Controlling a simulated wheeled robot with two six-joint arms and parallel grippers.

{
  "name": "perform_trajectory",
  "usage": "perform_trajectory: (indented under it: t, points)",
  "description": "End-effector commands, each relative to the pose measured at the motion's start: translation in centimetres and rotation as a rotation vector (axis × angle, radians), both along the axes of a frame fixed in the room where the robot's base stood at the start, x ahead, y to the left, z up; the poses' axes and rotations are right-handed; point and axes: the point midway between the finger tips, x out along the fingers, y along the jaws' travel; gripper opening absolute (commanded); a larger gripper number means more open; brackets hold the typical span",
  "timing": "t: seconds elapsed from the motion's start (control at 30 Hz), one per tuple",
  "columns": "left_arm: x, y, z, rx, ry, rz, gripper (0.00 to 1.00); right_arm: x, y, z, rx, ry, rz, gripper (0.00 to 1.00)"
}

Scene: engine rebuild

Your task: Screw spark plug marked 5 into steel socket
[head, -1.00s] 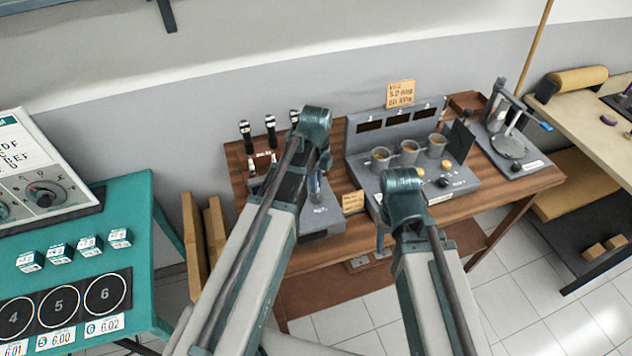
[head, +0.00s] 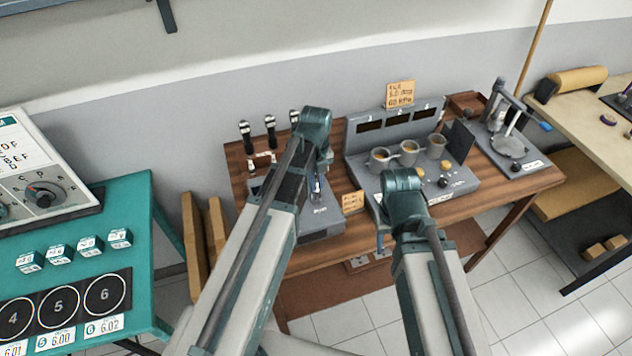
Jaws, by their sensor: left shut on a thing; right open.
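My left arm reaches over the wooden bench. My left gripper (head: 318,187) points down over a grey block (head: 322,218), mostly hidden behind my own arm. It is shut on a small pale thing that looks like a spark plug; its mark cannot be read. The grey block is probably the steel socket's holder, but the socket opening cannot be made out. Whether the plug touches the socket is also hidden. My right gripper (head: 381,240) hangs low near the bench's front edge, open, mostly covered by my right arm.
A grey console (head: 455,180) with several metal cups stands right of the block. A small tan card (head: 353,202) lies between them. Black-handled tools (head: 270,130) stand at the back left. A teal table (head: 135,210) with small boxes is at left.

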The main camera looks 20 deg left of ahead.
Motion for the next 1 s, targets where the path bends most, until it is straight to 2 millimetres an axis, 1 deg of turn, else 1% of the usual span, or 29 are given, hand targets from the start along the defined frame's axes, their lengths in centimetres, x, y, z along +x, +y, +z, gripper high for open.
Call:
perform_trajectory:
  t: [0.07, 0.2, 0.33, 0.43, 0.63, 0.67, 0.7, 0.83, 1.0]
  points:
    - [0.01, -0.02, 0.01, 0.0, 0.0, -0.057, 0.0, 0.0, 0.0, 0.01, 0.0, 0.0, 0.0, 0.5]
    - [0.03, -0.04, 0.01, 0.0, 0.0, -0.233, 0.0, 0.0, 0.0, 0.01, 0.0, 0.0, 0.0, 0.5]
    - [0.04, -0.06, 0.01, 0.0, 0.0, -0.359, 0.0, 0.0, 0.0, 0.01, 0.0, 0.0, 0.0, 0.5]
    - [0.04, -0.06, 0.01, 0.0, 0.0, -0.403, 0.0, 0.0, 0.0, 0.01, 0.0, 0.0, 0.0, 0.5]
    - [0.04, -0.06, 0.01, 0.0, 0.0, -0.41, 0.0, 0.0, 0.0, 0.01, 0.0, 0.0, 0.0, 0.5]
    - [0.04, -0.06, 0.01, 0.0, 0.0, -0.41, 0.2, 0.0, 0.0, 0.01, 0.0, 0.0, 0.0, 0.5]
    - [0.05, -0.06, 0.01, 0.0, 0.0, -0.409, 0.27, 0.0, 0.0, 0.01, 0.0, 0.0, 0.0, 0.5]
    - [0.04, -0.06, 0.01, 0.0, 0.0, -0.409, 0.51, 0.0, 0.0, 0.01, 0.0, 0.0, 0.0, 0.5]
    - [0.03, -0.05, 0.01, 0.0, 0.0, -0.408, 0.52, 0.0, 0.0, 0.01, 0.0, 0.0, 0.0, 0.5]
